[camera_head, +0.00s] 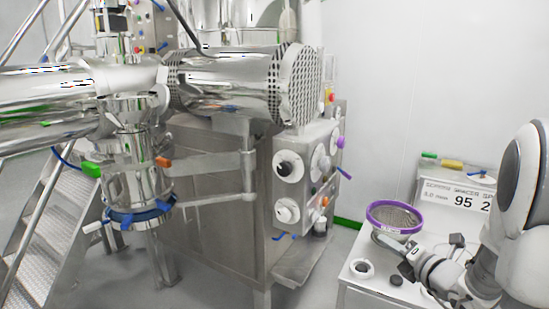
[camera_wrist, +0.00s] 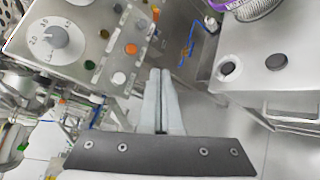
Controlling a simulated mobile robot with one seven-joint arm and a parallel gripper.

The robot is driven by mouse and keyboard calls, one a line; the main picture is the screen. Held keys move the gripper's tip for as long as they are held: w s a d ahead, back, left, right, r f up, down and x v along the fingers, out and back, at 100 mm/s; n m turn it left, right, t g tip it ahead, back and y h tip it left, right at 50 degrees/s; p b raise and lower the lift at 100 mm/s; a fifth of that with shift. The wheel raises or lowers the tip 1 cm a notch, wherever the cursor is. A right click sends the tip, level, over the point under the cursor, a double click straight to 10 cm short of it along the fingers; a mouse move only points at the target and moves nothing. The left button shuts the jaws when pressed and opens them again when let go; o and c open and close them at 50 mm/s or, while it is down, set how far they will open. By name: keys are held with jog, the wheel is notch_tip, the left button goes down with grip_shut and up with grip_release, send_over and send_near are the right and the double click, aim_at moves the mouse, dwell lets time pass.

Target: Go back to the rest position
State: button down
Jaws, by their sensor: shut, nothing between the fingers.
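My gripper (camera_head: 378,238) is at the right of the head view, just in front of the purple-rimmed sieve (camera_head: 395,217) and above the white table (camera_head: 352,297). In the wrist view my gripper (camera_wrist: 160,72) shows two pale fingers pressed together with nothing between them. Beyond the fingertips are the machine's control panel and the floor gap beside the table. My arm comes in from the right edge. I cannot tell whether the gripper touches the sieve.
A white ring (camera_head: 361,268) and a dark round piece (camera_head: 396,280) lie on the table. The control panel (camera_head: 305,175) with knobs stands left of it. A labelled box (camera_head: 455,190) is behind. Steel steps (camera_head: 62,205) stand at far left. Some floor is free between panel and table.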

jog(key=s+a+r+n+g+y, duration=0.35)
jog(key=s+a+n, duration=0.35)
jog(key=a+n, duration=0.35)
jog(key=s+a+r+n+g+y, duration=0.25)
jog(key=s+a+n+g, duration=0.35)
jog(key=a+n, duration=0.4)
jog(key=s+d+r+n+h, duration=0.1)
jog(key=s+d+n+h, duration=0.3)
jog(key=s+n, duration=0.3)
jog(key=s+d+n+h, duration=0.3)
jog(key=s+n+h, duration=0.3)
jog(key=n, duration=1.1)
jog(key=shift+s+d+r+p, duration=0.35)
jog(key=shift+s+p, duration=0.05)
jog(key=shift+s, duration=0.75)
